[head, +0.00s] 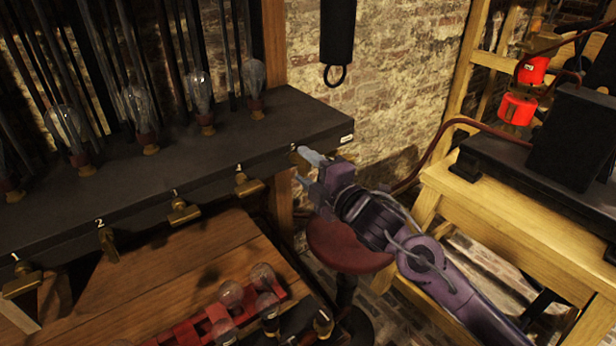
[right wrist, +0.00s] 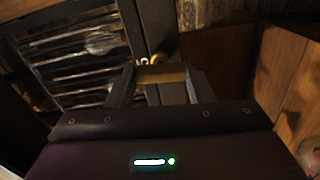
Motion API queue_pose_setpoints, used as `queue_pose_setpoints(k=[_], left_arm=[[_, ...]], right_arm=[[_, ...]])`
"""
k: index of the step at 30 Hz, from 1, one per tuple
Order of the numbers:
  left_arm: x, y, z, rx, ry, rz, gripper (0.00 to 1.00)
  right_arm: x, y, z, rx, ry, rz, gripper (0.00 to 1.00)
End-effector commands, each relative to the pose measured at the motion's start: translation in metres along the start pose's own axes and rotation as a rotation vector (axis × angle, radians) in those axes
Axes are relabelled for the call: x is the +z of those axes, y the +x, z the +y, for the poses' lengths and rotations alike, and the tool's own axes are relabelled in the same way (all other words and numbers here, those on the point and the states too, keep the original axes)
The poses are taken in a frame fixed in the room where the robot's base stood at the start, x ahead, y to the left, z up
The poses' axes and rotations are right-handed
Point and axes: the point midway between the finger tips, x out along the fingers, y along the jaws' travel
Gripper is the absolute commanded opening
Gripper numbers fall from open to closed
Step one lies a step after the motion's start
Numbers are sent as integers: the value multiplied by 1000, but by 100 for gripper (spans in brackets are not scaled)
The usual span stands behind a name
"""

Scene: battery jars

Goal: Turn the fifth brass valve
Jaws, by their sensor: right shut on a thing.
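A row of brass valves runs along the front edge of a black shelf (head: 205,150). The first valve (head: 22,282), second valve (head: 108,242), third valve (head: 183,211) and fourth valve (head: 247,183) show in the head view. The fifth valve (head: 297,157) is at the right end, mostly hidden by my right gripper (head: 308,168). In the right wrist view the fifth valve's brass handle (right wrist: 160,74) lies between the two fingers of the right gripper (right wrist: 160,82), which is shut on it. My left gripper is not in view.
Glass bulbs (head: 199,90) stand on the shelf. Below is a wooden table (head: 150,285) with a red rack (head: 205,320) and more bulbs. A dark red stool (head: 350,248) is under my right arm. A wooden bench (head: 490,205) stands at the right.

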Motion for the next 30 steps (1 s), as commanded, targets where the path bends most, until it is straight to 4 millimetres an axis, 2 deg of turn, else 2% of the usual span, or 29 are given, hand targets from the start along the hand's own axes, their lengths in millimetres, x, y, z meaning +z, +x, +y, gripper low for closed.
queue_pose_setpoints(k=[6, 24, 25, 30], left_arm=[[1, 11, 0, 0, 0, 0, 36], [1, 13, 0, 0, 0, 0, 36], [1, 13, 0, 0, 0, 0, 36], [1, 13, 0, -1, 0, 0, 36]], right_arm=[[0, 0, -2, 0, -87, 1, 24], [-1, 0, -1, -2, -126, 1, 24], [-1, 0, -1, -3, -126, 2, 48], [0, 0, -1, -2, -124, 1, 69]])
